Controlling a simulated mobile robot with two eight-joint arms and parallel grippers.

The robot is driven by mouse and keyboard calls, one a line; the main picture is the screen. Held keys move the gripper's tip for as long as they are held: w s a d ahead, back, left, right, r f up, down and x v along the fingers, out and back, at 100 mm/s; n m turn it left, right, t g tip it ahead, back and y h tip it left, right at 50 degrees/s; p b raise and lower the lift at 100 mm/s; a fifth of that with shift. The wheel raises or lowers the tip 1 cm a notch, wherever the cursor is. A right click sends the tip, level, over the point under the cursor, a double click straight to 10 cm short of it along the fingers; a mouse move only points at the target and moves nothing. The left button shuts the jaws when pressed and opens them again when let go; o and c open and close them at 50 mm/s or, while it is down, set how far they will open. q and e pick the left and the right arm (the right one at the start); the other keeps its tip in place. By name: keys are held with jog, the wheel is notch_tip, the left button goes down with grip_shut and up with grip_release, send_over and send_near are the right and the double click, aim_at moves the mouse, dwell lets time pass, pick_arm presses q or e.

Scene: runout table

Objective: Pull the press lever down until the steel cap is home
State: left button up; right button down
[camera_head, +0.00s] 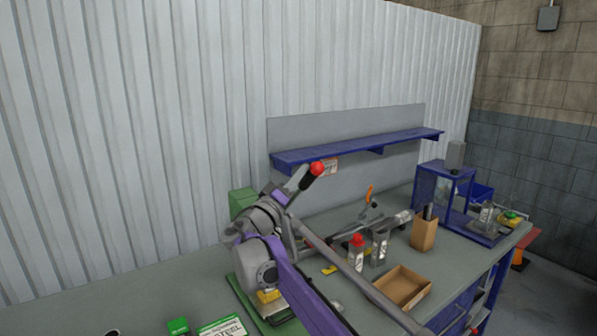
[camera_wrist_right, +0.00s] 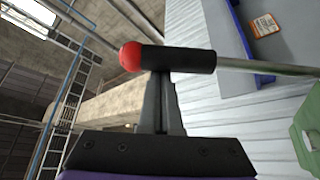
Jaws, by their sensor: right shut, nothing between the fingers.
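The press lever's handle, a black grip with a red ball (camera_head: 316,168), stands raised at the upper end of the lever in the head view. In the right wrist view the black grip (camera_wrist_right: 185,59) lies across the picture, with the red ball at its left end and the steel rod running right. My right gripper (camera_wrist_right: 161,78) is shut and empty, its fingertips close against the grip; I cannot tell whether they touch it. The press's green base (camera_head: 244,300) shows beside my purple arm. The steel cap cannot be made out. My left gripper is not in view.
Bottles, including a red-topped one (camera_head: 356,254), and an open cardboard tray (camera_head: 427,290) stand right of the press on the workbench (camera_head: 150,290). A blue shelf (camera_head: 350,148) hangs behind. A green-and-white box (camera_head: 222,328) lies at the front.

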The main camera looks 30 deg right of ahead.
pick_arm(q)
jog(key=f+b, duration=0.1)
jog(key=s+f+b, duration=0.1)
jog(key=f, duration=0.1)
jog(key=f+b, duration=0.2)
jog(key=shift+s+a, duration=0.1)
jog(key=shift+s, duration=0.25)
pick_arm(e)
jog(key=s+f+m+g+h, duration=0.2)
jog(key=s+f+m+g, duration=0.2)
jog(key=f+m, duration=0.3)
jog(key=s+f+m+g+h, duration=0.2)
jog(key=s+f+m+g, duration=0.2)
jog(key=f+m, duration=0.4)
notch_tip(320, 180, down, 4)
jog(key=shift+s+d+f+g+h, duration=0.15)
jog(key=shift+s+d+g+h, duration=0.15)
jog(key=shift+g, duration=0.3)
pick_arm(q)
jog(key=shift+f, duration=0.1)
